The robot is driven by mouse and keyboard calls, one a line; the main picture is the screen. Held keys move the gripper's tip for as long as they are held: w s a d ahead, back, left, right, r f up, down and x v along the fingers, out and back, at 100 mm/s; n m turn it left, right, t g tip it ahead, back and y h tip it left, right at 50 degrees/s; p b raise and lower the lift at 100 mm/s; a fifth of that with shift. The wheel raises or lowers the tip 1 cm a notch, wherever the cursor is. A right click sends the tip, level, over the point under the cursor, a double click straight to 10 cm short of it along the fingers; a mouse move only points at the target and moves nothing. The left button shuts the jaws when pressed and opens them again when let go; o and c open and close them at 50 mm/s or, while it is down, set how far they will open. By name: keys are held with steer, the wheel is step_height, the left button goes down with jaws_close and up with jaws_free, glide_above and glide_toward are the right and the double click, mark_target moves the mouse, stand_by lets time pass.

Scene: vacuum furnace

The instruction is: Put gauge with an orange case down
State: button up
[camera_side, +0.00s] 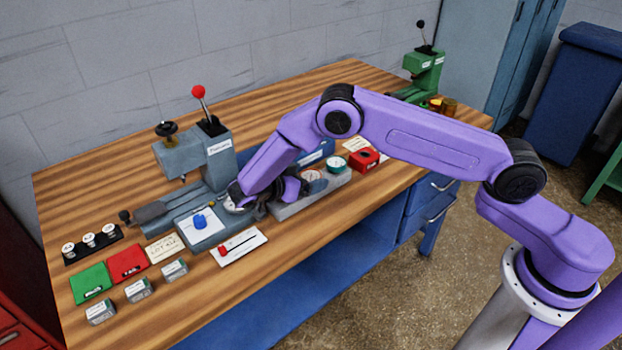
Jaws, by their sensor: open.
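My gripper (240,207) is low over the bench, beside the grey fixture base and the left end of the long grey holder (285,211). It is open; its fingertips are small and partly hidden by the wrist. A round gauge with a reddish-orange rim (313,176) sits in the grey holder, to the right of my gripper and apart from it. It looks like the orange-cased gauge, but its case is mostly hidden. A round gauge with a green rim (336,163) sits farther along the same holder.
A grey lever press (206,152) with a red knob stands behind my gripper. Green and red blocks (127,262), cards and small grey blocks lie at left. A red box (363,160) is right of the holder. A green press (425,68) stands at the far right.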

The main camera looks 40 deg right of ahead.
steer(key=shift+d+f, duration=0.2)
steer(key=shift+d, duration=0.2)
steer(key=c, duration=1.3)
steer(key=shift+r, duration=0.15)
